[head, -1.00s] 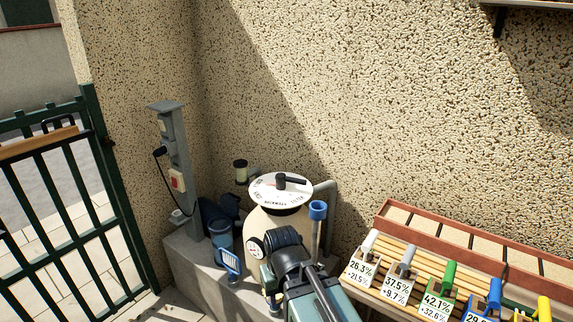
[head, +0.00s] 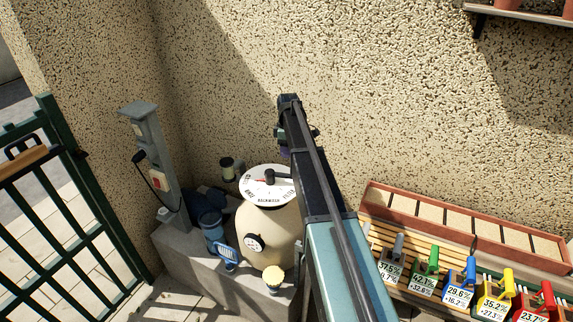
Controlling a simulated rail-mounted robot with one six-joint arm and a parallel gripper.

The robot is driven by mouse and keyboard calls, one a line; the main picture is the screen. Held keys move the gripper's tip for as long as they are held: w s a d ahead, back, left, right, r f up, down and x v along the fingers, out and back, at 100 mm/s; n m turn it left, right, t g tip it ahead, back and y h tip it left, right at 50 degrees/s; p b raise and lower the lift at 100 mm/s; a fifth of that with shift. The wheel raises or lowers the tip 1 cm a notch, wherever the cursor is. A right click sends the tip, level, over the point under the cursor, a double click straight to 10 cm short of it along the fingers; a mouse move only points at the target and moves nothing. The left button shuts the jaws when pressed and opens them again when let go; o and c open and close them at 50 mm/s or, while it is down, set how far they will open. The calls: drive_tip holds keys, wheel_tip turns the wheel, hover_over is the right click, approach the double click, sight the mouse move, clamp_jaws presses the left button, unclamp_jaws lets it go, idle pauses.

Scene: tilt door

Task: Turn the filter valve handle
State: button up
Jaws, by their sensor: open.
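The filter valve is a white round dial plate (head: 264,194) with printed words on top of a cream tank (head: 270,232). Its black handle (head: 274,177) lies across the dial near the middle. The word BACKWASH reads on the near edge. My dark arm rises from the bottom right, in front of the tank's right side. My gripper (head: 285,147) is at the arm's upper end, above and slightly right of the handle in the picture and apart from it. It is open and empty; its fingers are small and partly hidden by the wrist.
A grey power post (head: 155,165) with a cable stands left of the tank, beside a blue pump (head: 213,225). A green gate (head: 75,210) is at the left. A bench with several coloured tagged tools and a planter (head: 470,225) is at the right. A speckled wall stands behind.

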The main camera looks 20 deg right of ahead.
drive_tip(key=f+b, duration=1.1)
drive_tip(key=shift+s+a+f, duration=0.1)
drive_tip(key=shift+s+a, duration=0.2)
clamp_jaws()
